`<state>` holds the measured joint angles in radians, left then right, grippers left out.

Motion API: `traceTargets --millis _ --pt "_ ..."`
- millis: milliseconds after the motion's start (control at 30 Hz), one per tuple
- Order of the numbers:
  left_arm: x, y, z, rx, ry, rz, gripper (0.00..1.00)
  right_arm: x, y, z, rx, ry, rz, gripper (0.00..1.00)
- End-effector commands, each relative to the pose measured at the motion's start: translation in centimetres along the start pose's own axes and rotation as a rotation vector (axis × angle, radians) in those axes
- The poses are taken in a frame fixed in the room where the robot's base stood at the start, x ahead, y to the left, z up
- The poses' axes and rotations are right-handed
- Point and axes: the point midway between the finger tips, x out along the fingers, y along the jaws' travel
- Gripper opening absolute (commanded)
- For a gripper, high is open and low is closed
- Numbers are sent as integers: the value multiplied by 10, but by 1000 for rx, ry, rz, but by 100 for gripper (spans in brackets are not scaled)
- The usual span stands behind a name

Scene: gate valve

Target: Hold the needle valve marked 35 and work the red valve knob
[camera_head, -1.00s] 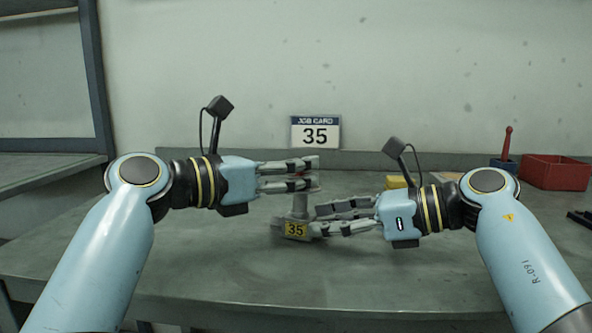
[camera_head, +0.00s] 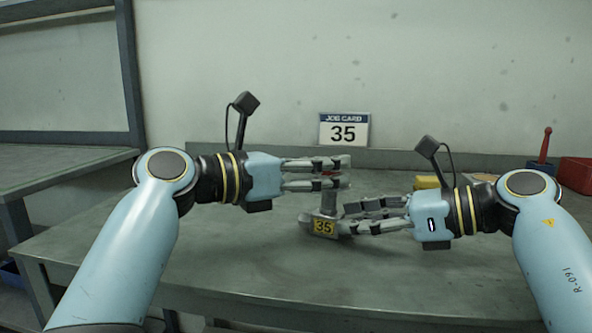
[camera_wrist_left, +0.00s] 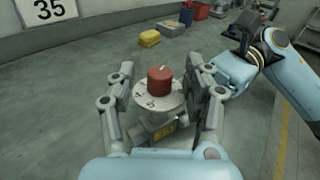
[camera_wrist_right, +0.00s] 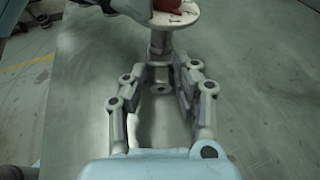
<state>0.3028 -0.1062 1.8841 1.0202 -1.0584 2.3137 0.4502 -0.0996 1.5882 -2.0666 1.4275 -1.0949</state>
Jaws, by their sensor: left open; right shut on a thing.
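The grey needle valve (camera_head: 322,227) stands on the bench with a yellow tag marked 35 on its body. My right gripper (camera_head: 346,220) is shut on the valve from the right. The right wrist view shows its fingers around the valve's lower stem (camera_wrist_right: 159,50). The red valve knob (camera_wrist_left: 160,79) sits on top over a pale marked dial (camera_wrist_left: 160,97). My left gripper (camera_wrist_left: 160,90) is open, with one finger on each side of the knob and gaps between. In the head view the left fingers (camera_head: 345,173) are above the valve and mostly hide the knob.
The job card (camera_head: 343,130) reading 35 stands at the back of the bench. A yellow block (camera_head: 427,182), a red-handled item (camera_head: 545,150) and a red bin (camera_head: 576,175) are at the back right. The bench front (camera_head: 300,285) is clear.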

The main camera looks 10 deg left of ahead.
Motion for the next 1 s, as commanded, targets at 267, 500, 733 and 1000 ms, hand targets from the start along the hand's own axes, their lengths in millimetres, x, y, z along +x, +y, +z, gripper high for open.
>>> traceTargets --millis 267,500,733,1000 --pt "-60 0 -3 5 9 1 51 0 0 0 -1 -1 0 9" --pt "-100 1 -2 3 6 1 51 0 0 0 0 0 0 8" --pt "-112 0 -1 0 3 0 51 0 0 0 0 0 0 8" --pt "-112 0 -1 -1 3 -1 51 0 0 0 0 1 -1 8"
